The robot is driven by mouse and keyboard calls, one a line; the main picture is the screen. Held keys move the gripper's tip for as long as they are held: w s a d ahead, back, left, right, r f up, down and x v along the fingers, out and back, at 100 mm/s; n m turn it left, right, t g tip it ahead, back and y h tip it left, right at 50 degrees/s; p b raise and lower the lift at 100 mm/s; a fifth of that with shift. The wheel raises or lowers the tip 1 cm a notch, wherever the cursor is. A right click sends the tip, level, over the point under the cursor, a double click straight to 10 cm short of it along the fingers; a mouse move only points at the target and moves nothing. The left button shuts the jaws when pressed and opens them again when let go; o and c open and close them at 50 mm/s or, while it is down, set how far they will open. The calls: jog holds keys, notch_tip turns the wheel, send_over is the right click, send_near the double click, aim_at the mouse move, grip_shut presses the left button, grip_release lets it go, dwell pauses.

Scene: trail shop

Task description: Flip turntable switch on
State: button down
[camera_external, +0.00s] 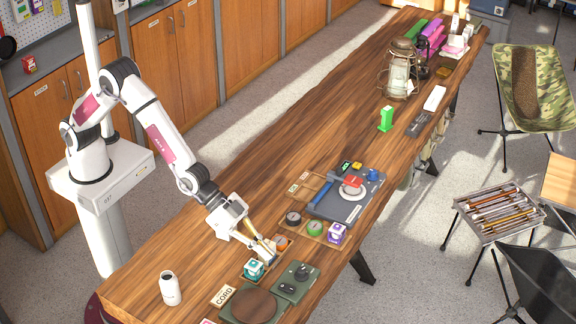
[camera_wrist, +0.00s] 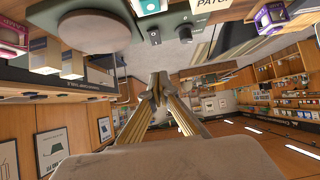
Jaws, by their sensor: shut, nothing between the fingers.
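The turntable (camera_external: 231,313), a green base with a round brown disc (camera_external: 255,305) on top, is at the near end of the wooden bench. In the wrist view the disc (camera_wrist: 95,32) is at the top left. A green control box (camera_external: 296,281) with dark knobs stands beside it; its knobs (camera_wrist: 185,33) also show at the top of the wrist view. Which part is the switch, and its position, I cannot tell. My gripper (camera_external: 272,254) is shut and empty, tilted down beyond the box, apart from it. Its fingertips (camera_wrist: 157,82) meet in the wrist view.
A teal-and-white box (camera_external: 254,269) stands close by my fingertips, with an orange item (camera_external: 281,243) behind them. A CORD label (camera_external: 223,296) lies left of the turntable. A white canister (camera_external: 170,288) stands at the left. Bare bench lies between canister and label.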

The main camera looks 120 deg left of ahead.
send_over(285, 287)
jog(key=s, duration=0.1)
notch_tip(285, 287, down, 4)
jog(key=shift+s+r, duration=0.1)
jog(key=shift+w+f, duration=0.2)
jog(key=shift+f, duration=0.55)
jog(key=shift+w+f, duration=0.2)
jog(key=shift+f, duration=0.55)
jog(key=shift+w+f, duration=0.2)
jog(key=shift+f, duration=0.55)
